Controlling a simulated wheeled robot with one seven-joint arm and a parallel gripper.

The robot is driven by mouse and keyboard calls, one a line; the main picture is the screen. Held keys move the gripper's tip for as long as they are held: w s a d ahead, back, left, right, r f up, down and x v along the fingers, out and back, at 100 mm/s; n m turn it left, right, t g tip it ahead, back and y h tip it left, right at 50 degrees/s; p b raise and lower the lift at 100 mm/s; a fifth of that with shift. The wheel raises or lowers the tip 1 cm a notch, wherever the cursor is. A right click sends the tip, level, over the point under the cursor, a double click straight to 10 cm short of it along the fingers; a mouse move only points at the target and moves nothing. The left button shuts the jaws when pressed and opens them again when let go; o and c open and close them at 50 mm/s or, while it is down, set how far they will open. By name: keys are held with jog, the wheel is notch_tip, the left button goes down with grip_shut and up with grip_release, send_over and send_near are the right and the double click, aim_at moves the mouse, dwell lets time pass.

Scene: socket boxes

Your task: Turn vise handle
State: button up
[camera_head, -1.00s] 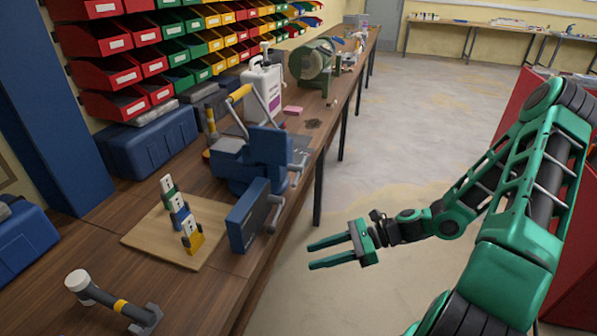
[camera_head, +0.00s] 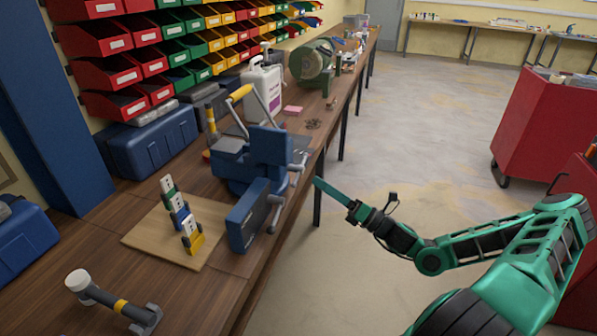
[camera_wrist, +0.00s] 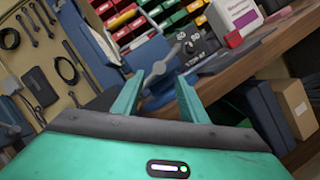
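The blue vise (camera_head: 258,162) stands at the bench's front edge in the head view, with a grey metal handle bar (camera_head: 298,168) on its front side. My gripper (camera_head: 322,184) is just right of that bar, past the bench edge, seen edge-on with its fingers pointing left toward the vise. In the wrist view, my gripper (camera_wrist: 160,98) has two green fingers spread apart with nothing held. The vise (camera_wrist: 203,55) and its grey handle bar (camera_wrist: 161,67) show beyond the fingertips. I cannot tell the exact gap; no contact shows.
A blue block (camera_head: 246,216) with a grey bar sits at the bench edge nearer me. A white jug (camera_head: 266,88) stands behind the vise. The floor right of the bench is open.

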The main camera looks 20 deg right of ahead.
aim_at(303, 172)
jog(key=x, duration=0.8)
jog(key=shift+w+a+r, duration=0.1)
jog(key=shift+w+a, duration=0.1)
jog(key=shift+w, duration=0.05)
grip_shut()
